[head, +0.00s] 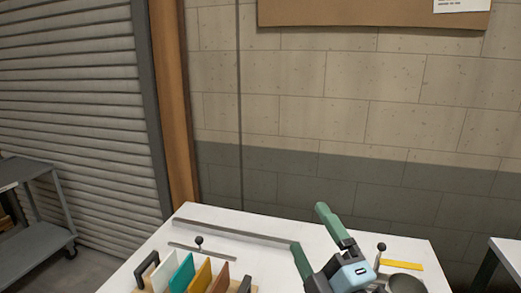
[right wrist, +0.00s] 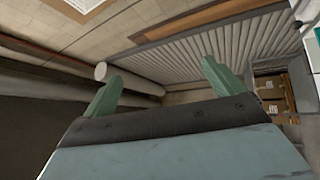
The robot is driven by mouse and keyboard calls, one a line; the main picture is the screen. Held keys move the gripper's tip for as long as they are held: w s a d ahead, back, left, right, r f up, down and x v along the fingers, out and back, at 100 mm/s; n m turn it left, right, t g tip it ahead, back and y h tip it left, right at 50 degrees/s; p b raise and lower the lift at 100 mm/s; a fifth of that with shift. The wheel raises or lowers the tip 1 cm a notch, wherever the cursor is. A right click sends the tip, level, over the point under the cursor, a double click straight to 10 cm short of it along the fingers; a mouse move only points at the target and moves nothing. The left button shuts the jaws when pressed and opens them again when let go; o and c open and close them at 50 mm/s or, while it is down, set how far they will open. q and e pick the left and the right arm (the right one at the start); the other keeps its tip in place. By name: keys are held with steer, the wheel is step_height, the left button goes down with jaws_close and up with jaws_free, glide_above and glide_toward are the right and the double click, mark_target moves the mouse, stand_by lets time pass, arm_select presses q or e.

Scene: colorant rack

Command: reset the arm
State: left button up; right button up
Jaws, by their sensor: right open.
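My right gripper (head: 316,241) is raised over the right half of the white table in the head view. Its two green fingers are spread apart. In the right wrist view the same gripper (right wrist: 162,78) is open with nothing between its fingers, and that camera faces the wall, ceiling and shutter. My left gripper is not in view.
The white table (head: 262,262) has a dark bar (head: 235,230) along its back and a black-knobbed lever (head: 199,242) near the rack. A yellow strip (head: 402,265) and a dark round dish (head: 407,284) lie at right. A grey cart (head: 40,225) stands at far left.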

steer(key=s+d+f+m+g+h, duration=0.2)
steer(key=d+f+m+g+h, duration=0.2)
steer(key=d+f+m+h, duration=0.5)
steer(key=s+d+f+m+g+y, duration=0.1)
steer(key=s+d+f+m+g, duration=0.1)
steer(key=s+f+m+g, duration=0.6)
steer(key=s+d+f+m+g+y, duration=0.15)
steer(key=s+f+g, duration=0.35)
steer(key=s+f, duration=0.75)
step_height(320, 180, down, 26)
steer(key=s+f+g+b, duration=0.1)
steer(key=s+b, duration=0.1)
steer(key=b, duration=0.1)
steer(key=s+d+f+n+g+b, duration=0.1)
steer(key=s+d+f+b, duration=0.2)
steer(key=s+f, duration=1.2)
step_height(320, 180, down, 3)
steer(key=shift+s+d+r+h, duration=0.1)
steer(key=shift+s+d+h, duration=0.15)
steer(key=shift+h, duration=0.2)
